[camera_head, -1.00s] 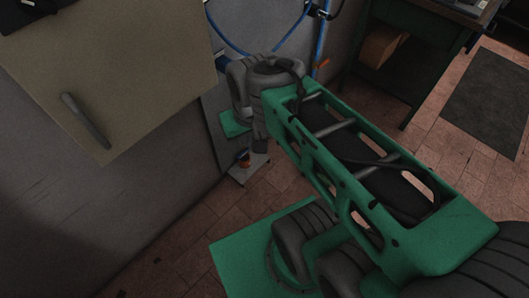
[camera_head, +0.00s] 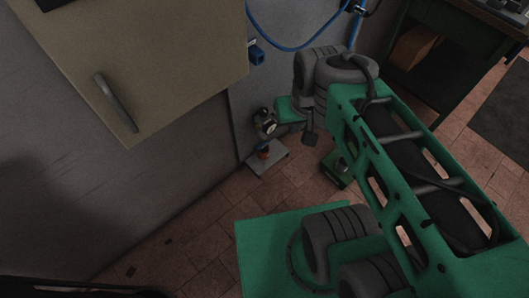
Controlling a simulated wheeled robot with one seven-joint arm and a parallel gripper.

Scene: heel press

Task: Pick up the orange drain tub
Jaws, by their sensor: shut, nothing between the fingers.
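The orange drain tub (camera_head: 263,154) appears as a small orange shape low by the wall, left of my arm. It sits on a pale grey plate (camera_head: 276,161), under a small fitting with a round dial (camera_head: 266,127) and a blue part. It is small and dim, so its rim and contents cannot be made out. My green arm with grey joints fills the right side of the view.
A beige cabinet (camera_head: 155,60) with a bar handle hangs at upper left. Blue hose (camera_head: 290,47) runs along the wall panel. A dark green bench (camera_head: 455,35) with a cardboard box (camera_head: 413,49) stands at upper right. The tiled floor (camera_head: 200,235) left of my base is open.

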